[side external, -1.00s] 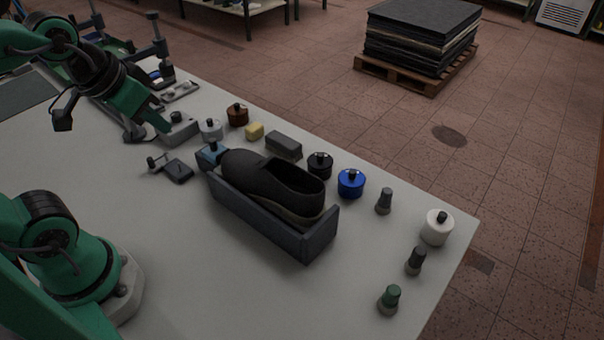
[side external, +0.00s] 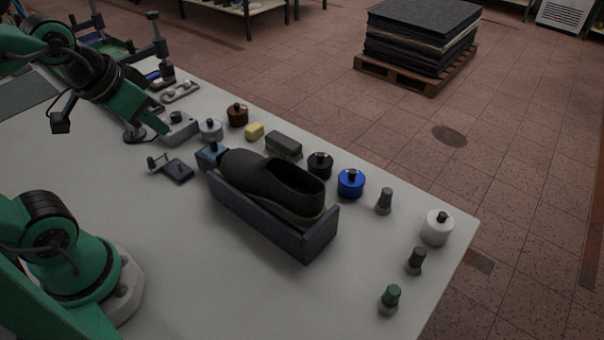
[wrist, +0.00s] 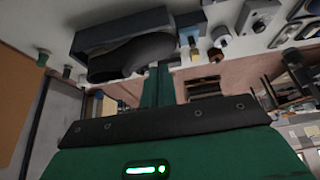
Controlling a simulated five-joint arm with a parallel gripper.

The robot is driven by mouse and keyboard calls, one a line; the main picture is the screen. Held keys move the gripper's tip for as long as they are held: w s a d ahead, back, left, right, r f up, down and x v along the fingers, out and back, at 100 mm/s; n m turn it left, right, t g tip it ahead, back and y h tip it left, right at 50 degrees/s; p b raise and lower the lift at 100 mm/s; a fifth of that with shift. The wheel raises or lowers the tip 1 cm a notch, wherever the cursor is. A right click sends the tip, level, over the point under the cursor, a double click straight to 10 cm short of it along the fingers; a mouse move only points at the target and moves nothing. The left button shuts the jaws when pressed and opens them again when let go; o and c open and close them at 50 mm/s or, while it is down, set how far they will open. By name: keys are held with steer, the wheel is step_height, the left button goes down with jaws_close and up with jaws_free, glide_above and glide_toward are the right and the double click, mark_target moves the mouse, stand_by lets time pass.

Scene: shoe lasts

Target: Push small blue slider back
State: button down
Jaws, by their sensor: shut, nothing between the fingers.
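The small blue slider (side external: 212,154) sits at the left end of a dark grey trough (side external: 262,221), against the toe of a black shoe (side external: 272,181). In the wrist view the slider (wrist: 190,22) is at the top, beside the end of the trough. My gripper (side external: 163,129) is shut and empty. It hangs to the upper left of the slider, apart from it, close to a grey block. In the wrist view my gripper (wrist: 158,80) points up toward the shoe; its tips are hard to make out.
A grey block (side external: 180,128), a silver-white jar (side external: 211,129) and a brown jar (side external: 237,114) stand near my gripper. A small dark clamp (side external: 173,168) lies left of the slider. Blue, black and white jars line the table's far edge.

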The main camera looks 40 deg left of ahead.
steer(key=c, duration=1.7)
jaws_free()
steer(key=shift+o, duration=0.4)
steer(key=shift+w+a+n+g, duration=0.15)
steer(key=shift+w+a, duration=0.05)
steer(key=shift+w, duration=0.3)
steer(key=shift+w+a+n+g, duration=0.15)
steer(key=shift+w, duration=0.3)
steer(key=n+g, duration=0.4)
steer(key=g, duration=0.1)
glide_above(213, 139)
steer(key=f, duration=0.8)
steer(key=shift+s+d, duration=0.15)
steer(key=shift+s, duration=0.1)
steer(key=shift+w+a+f, duration=0.2)
steer(key=shift+w+f, duration=0.1)
steer(key=shift+f, duration=3.9)
